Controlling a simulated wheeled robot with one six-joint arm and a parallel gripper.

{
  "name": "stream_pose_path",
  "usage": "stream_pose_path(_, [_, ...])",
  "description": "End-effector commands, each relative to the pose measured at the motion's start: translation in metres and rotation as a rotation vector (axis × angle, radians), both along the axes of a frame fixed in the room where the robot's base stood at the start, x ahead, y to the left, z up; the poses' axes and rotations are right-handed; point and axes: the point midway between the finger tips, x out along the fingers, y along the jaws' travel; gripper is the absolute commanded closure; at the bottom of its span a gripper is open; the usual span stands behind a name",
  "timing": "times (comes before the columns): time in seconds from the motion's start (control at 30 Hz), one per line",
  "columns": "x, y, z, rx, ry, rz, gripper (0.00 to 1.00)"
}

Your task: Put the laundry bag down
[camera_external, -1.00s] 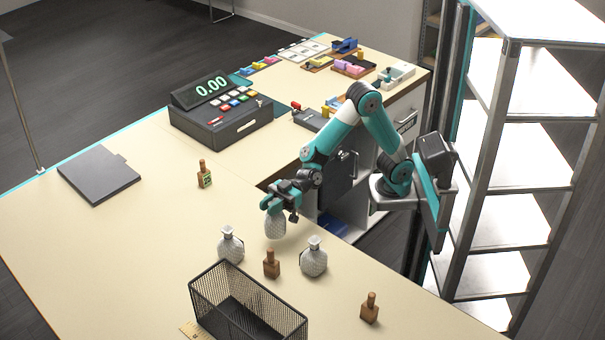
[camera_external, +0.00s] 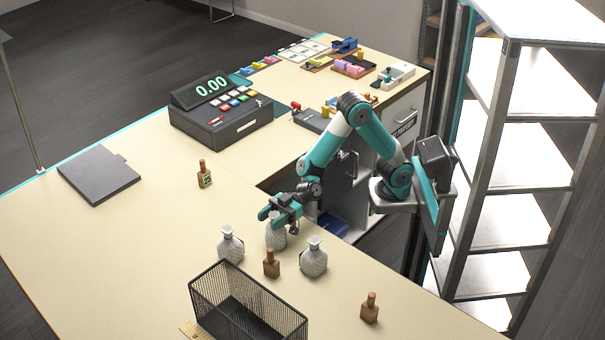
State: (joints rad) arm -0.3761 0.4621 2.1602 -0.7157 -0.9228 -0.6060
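No laundry bag shows in this view. My gripper (camera_external: 281,212) is over the pale counter (camera_external: 120,245), shut around the neck of a grey textured glass bottle (camera_external: 276,239). The bottle hangs upright below the fingers, which hide its top. Its base is at or just above the counter; I cannot tell whether it touches. Two similar grey bottles stand nearby, one to the left (camera_external: 231,247) and one to the right (camera_external: 313,262). A small brown bottle (camera_external: 271,265) stands between them, nearer the camera.
A black wire basket (camera_external: 218,299) stands at the front. Other brown bottles stand at the right (camera_external: 369,309) and farther back (camera_external: 204,176). A cash register (camera_external: 222,115) and a flat dark folder (camera_external: 99,176) lie beyond. The counter's left side is clear. A metal shelf (camera_external: 510,120) stands right.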

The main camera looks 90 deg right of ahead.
Motion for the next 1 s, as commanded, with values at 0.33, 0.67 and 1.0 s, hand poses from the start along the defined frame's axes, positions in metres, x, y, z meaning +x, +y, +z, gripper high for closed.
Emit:
stream_pose_path(0.33, [-0.001,-0.002,0.004,0.0,0.001,-0.001,0.51])
stream_pose_path(0.67, [-0.05,-0.051,-0.003,0.001,-0.001,-0.004,0.51])
stream_pose_path(1.0, [-0.083,-0.083,0.001,0.0,0.0,-0.001,0.51])
